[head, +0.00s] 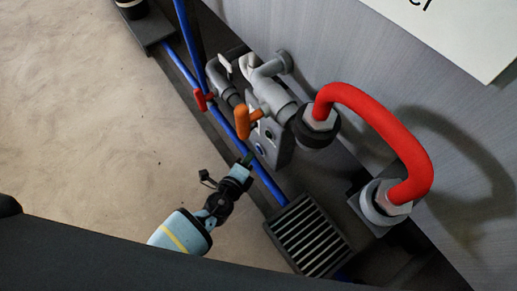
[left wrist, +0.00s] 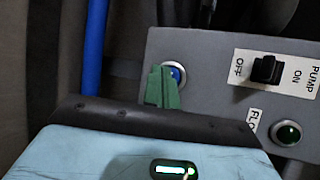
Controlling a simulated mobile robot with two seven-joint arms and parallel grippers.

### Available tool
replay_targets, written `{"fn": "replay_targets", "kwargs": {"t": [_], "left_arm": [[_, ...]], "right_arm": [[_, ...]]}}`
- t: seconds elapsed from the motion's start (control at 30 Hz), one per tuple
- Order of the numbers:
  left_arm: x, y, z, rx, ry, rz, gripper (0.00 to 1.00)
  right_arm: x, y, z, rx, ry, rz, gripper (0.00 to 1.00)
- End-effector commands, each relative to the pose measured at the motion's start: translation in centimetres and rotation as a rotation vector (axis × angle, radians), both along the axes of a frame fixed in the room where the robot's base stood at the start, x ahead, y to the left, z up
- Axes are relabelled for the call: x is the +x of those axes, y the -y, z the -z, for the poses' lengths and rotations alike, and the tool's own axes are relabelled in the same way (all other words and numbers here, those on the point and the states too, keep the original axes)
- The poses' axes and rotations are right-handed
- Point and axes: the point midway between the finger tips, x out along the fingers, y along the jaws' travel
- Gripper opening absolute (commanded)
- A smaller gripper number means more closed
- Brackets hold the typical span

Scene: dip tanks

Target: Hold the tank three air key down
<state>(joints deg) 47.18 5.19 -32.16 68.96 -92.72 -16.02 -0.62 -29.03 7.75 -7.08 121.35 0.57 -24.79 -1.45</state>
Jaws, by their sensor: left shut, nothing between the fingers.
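A round blue key (left wrist: 179,75) in a silver ring sits on a grey control box (left wrist: 215,100) in the left wrist view. In the head view the blue key (head: 259,149) is small, on the grey box (head: 283,153). My left gripper (head: 246,160) is shut and empty, its green fingertips at the key. In the left wrist view the left gripper (left wrist: 163,86) covers the left part of the key. I cannot tell whether the key is pressed in. No tank number shows by it. My right gripper is not in view.
A black rocker switch (left wrist: 267,69) labelled PUMP and a dark green round lamp or button (left wrist: 288,133) are on the same box. An orange lever (head: 246,119), a red lever (head: 203,99), a blue pipe (head: 269,184) and a thick red hose (head: 383,126) are close by. Open floor (head: 90,130) lies left.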

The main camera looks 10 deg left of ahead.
Motion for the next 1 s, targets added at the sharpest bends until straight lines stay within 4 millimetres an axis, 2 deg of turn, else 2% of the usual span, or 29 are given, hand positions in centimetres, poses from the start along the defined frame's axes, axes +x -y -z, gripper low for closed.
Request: {"fn": "replay_targets", "kwargs": {"t": [0.47,1.0], "left_arm": [[-0.01,-0.01,0.0,0.0,0.0,0.0,0.0],[0.0,-0.01,0.0,0.0,0.0,0.0,0.0]], "right_arm": [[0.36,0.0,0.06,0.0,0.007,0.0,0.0],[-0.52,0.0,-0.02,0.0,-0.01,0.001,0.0]]}}
